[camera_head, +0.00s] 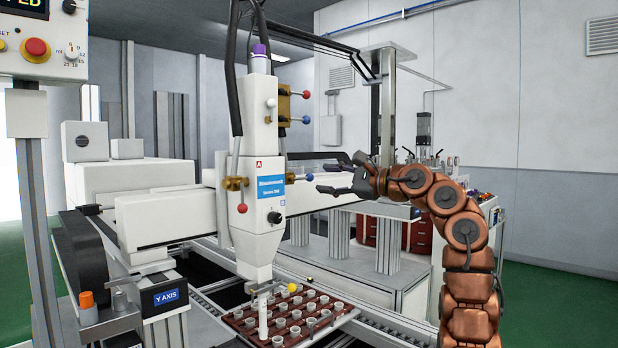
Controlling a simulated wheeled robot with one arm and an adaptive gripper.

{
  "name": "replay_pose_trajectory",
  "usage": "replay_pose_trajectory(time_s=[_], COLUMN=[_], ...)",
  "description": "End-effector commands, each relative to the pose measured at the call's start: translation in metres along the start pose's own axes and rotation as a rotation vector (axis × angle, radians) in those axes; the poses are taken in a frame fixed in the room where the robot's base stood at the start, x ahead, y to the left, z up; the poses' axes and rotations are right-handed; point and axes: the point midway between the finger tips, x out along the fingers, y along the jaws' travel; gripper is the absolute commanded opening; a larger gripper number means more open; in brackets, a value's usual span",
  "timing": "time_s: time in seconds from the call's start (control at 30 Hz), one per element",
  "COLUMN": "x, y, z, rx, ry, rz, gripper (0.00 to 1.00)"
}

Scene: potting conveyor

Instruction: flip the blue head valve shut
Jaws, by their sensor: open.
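The white dispensing head (264,190) stands upright in the middle. On its upper right side a brass valve block (284,108) carries a lever with a blue ball knob (306,119), below a lever with a red knob (306,94). A second blue knob (309,177) shows lower down, at the right of the head. Both blue-knobbed levers point out to the right. My gripper (322,178) is open and empty, its fingers pointing left. In the picture its fingertips are close to the lower blue knob; I cannot tell whether they touch it.
A white knob (271,103), a low red knob (242,208) and a yellow knob (291,287) are also on the head. Below it lies a dark red tray (240,317) with several small white cups. A control panel (40,42) is at the upper left.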

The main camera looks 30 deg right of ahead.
Motion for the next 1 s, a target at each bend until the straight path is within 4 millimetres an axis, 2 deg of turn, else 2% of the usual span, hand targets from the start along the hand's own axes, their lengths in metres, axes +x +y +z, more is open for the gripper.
replay_pose_trajectory(time_s=[0.2, 0.4, 0.8, 1.0], x=[0.031, 0.052, 0.059, 0.059], y=[-0.001, -0.001, 0.0, 0.0], z=[0.002, 0.001, 0.0, 0.0], rx=[0.003, 0.006, 0.003, 0.003], ry=[-0.003, -0.002, -0.002, -0.002], rz=[0.001, 0.002, 0.001, 0.0], gripper=[0.48, 0.48, 0.48, 0.28])
